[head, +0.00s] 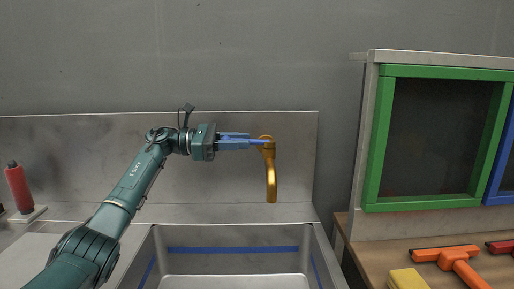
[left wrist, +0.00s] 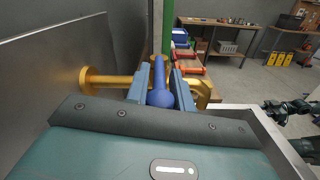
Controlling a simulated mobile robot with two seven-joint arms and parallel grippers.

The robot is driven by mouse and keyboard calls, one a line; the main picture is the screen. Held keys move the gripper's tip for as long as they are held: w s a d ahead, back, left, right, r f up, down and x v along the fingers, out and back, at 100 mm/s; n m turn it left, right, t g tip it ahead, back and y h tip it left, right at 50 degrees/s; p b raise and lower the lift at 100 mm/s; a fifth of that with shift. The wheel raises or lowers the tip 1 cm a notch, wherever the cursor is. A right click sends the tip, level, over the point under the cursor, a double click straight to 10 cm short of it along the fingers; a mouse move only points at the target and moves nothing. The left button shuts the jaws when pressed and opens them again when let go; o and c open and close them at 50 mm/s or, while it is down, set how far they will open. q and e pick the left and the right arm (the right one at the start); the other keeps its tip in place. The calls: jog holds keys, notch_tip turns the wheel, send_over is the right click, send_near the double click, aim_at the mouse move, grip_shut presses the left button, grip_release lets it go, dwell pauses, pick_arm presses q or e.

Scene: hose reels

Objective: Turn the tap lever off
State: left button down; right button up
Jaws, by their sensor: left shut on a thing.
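A gold tap (head: 271,180) stands at the back wall above the sink, its spout hanging down. Its blue lever (left wrist: 160,97) shows in the left wrist view, with the rounded end toward the camera and the shaft running away between my fingers. My left gripper (head: 238,142) reaches in from the left at the top of the tap and is shut on the lever. The gripper (left wrist: 160,84) also shows in the left wrist view, one finger on each side of the lever. The fingers partly hide the lever.
The sink basin (head: 236,264) lies below the tap. A red bottle (head: 18,187) stands at the far left. Green-framed window (head: 372,150) and an orange squeegee (head: 446,255) with a yellow sponge (head: 407,279) are at the right. The wall is close behind the tap.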

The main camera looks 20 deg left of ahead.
pick_arm(q)
jog(key=shift+w+a, duration=0.1)
jog(key=shift+g, duration=0.3)
jog(key=c, duration=1.4)
grip_release()
jog(key=shift+c, duration=0.2)
jog(key=shift+a, duration=0.1)
jog(key=v, duration=1.3)
jog(key=shift+f+b, duration=0.15)
jog(key=shift+b, duration=0.25)
